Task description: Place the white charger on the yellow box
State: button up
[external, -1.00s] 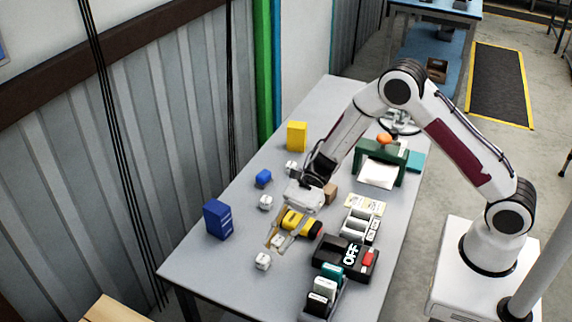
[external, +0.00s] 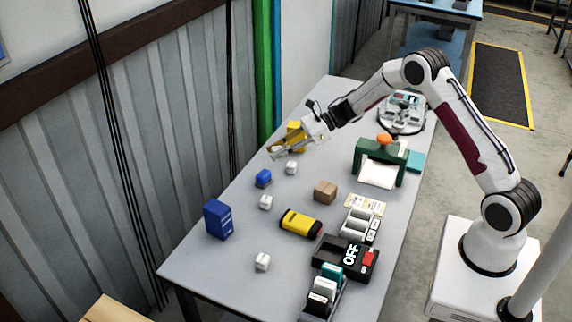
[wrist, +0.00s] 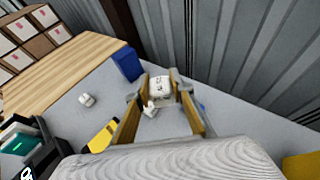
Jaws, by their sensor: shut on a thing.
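My gripper (external: 277,153) is raised over the far left part of the table, in front of the yellow box (external: 297,129), hiding much of that box in the external view. In the wrist view its tan fingers are shut on a white charger (wrist: 160,88), a small white block with dark marks on its face. The held charger is hard to make out in the external view. A yellow surface at the lower right of the wrist view (wrist: 302,166) looks like the yellow box, to one side of the fingers.
Similar white blocks stand on the table (external: 291,168), (external: 266,202), (external: 262,262). Nearby are a small blue block (external: 263,178), a blue box (external: 218,219), a brown cube (external: 325,191) and a yellow-black item (external: 300,223). A green stand (external: 381,158) is further right.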

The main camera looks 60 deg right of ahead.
jog(key=w+d+r+m+t+h, duration=0.1)
jog(key=d+r+m+h, duration=0.1)
jog(key=d, duration=0.6)
jog(key=w+d+r+m+t+h, duration=0.1)
jog(key=w+d+r+m+h, duration=0.1)
jog(key=d, duration=0.7)
jog(key=w+d+r+m+t+h, duration=0.1)
jog(key=d+m+h, duration=0.3)
jog(key=d, duration=0.5)
jog(key=shift+w+r+m+t+h, duration=0.2)
jog(key=shift+r+m+t+h, duration=0.15)
jog(key=shift+r+h, duration=0.35)
send_over(297, 124)
jog(key=shift+a+f, duration=0.15)
jog(key=shift+f, duration=2.9)
jog(key=shift+f, duration=1.85)
jog(key=shift+f, duration=0.2)
